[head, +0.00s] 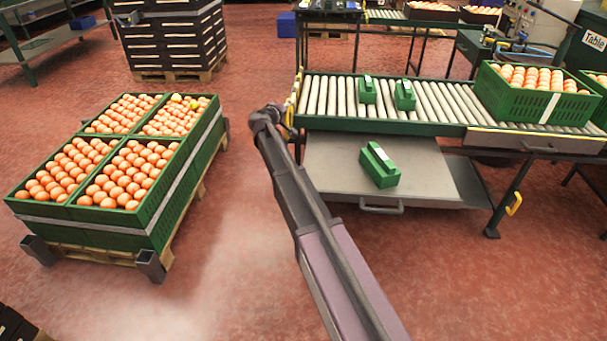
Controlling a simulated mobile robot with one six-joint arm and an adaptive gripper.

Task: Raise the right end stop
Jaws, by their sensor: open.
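A roller conveyor (440,95) with a green frame runs across the right half of the head view. A narrow yellow part (297,92) stands at its left end, and a yellow-edged bar (535,132) lies along its front at the right. I cannot tell which of these, if either, is the right end stop. My arm reaches up from the bottom, and my gripper (289,124) is at the conveyor's left end, close to the narrow yellow part. It is small and partly hidden by my wrist; it is open, with nothing visible in it. I cannot tell whether it touches the yellow part.
A green crate of oranges (540,112) sits on the rollers at right. Two green blocks (367,91) (405,96) stand on the rollers; another (380,166) lies on the grey shelf (430,180) below. Full crates on a pallet (160,228) stand at left. Floor between is clear.

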